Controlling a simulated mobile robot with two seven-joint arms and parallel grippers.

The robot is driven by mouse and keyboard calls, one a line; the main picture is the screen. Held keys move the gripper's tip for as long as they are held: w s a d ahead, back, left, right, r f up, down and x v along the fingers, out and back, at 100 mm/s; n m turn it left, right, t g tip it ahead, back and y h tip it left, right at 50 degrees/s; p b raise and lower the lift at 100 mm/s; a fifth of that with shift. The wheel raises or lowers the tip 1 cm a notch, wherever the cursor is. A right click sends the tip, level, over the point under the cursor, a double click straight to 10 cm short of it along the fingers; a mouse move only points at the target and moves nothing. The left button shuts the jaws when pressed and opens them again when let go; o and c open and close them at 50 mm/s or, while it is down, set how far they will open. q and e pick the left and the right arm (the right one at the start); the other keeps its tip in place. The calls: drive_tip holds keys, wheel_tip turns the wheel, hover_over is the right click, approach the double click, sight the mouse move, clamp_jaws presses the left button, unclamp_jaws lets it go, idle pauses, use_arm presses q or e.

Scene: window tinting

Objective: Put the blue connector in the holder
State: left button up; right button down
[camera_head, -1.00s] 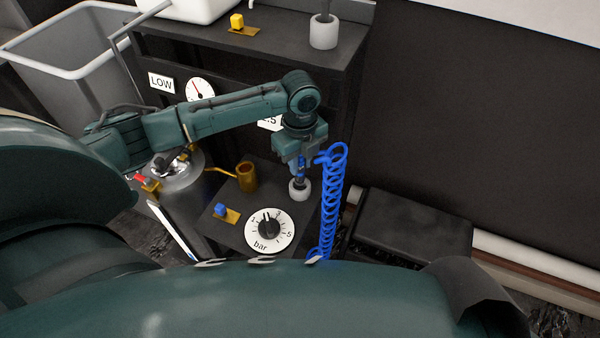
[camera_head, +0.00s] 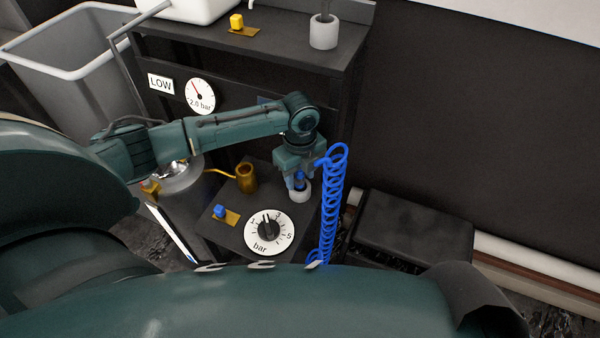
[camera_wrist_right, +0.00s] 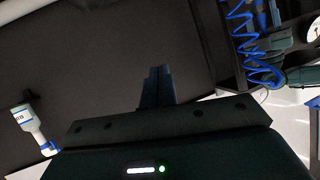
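The blue connector (camera_head: 299,180) is upright between the fingers of my left gripper (camera_head: 299,184). Its lower end is at the opening of the white ring-shaped holder (camera_head: 301,195) on the dark lower shelf. The fingers lie close on both sides of the connector and partly cover it; I see no clear gap. How deep the connector sits is hidden. A coiled blue hose (camera_head: 331,205) hangs just right of the gripper. My right gripper (camera_wrist_right: 157,88) shows in the right wrist view, its fingers together and empty.
A black box (camera_head: 415,228) lies to the right. A bottle (camera_wrist_right: 32,128) shows in the right wrist view.

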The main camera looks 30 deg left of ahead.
use_arm(q)
drive_tip(key=shift+r, duration=0.15)
wheel_tip(320, 180, up, 12)
drive_tip(key=shift+r+p, duration=0.1)
drive_tip(key=shift+p, duration=0.8)
